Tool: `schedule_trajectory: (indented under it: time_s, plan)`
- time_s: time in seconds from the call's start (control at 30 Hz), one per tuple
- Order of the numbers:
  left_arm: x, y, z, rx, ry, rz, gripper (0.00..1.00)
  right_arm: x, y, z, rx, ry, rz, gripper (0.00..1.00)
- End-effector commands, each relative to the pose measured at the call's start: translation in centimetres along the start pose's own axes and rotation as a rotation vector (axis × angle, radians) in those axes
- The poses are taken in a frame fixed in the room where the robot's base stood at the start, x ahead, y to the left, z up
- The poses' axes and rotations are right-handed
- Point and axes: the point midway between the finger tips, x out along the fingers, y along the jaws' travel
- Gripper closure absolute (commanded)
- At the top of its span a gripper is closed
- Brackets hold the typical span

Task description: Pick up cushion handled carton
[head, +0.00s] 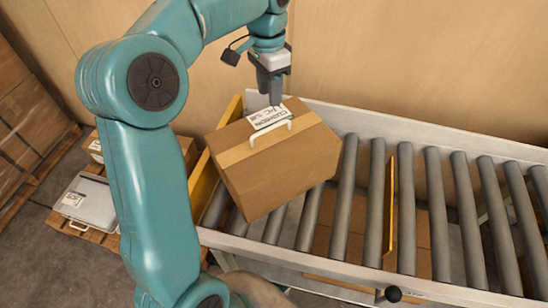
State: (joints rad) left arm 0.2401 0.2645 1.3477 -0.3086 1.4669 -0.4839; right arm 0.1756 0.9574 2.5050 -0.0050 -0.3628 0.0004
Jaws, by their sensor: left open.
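The cushion carton (285,172) is a brown cardboard box with a tan tape band, a white handle on top and a white label reading "CUSHION". It sits at an angle on the left end of the roller conveyor. My left gripper (275,98) points down just above the far edge of the carton's top, behind the label and handle. It is open and does not hold the handle. Whether its tips touch the carton I cannot tell. My right gripper is not in view.
The roller conveyor (345,205) has yellow guides, one at its left end and one upright (391,205) right of the carton. Its right part is clear. A grey case (88,203) lies on a pallet at left, near stacked boxes (30,130). A wall stands behind.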

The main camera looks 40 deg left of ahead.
Motion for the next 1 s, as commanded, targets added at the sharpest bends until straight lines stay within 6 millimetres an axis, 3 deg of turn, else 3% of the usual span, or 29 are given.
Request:
schedule_trajectory:
  time_s: [0.1,0.37,0.6,0.9,0.93,1.0]
  plan:
    - [2.5,0.1,0.0,0.000,-0.003,0.001,0.60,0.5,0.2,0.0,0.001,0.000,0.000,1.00]
    - [4.7,0.2,-0.2,-0.001,-0.002,0.001,0.60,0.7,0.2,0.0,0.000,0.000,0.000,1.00]
    - [8.5,0.6,-0.1,0.000,-0.003,0.002,0.60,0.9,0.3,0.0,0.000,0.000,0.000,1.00]
    - [9.2,0.5,-0.1,0.000,0.000,0.000,0.60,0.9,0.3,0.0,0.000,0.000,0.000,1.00]
    - [9.2,0.5,-0.1,0.000,0.000,0.000,0.63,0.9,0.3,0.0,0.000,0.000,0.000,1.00]
    - [9.2,0.5,-0.1,0.000,0.000,0.000,0.86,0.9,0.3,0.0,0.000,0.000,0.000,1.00]
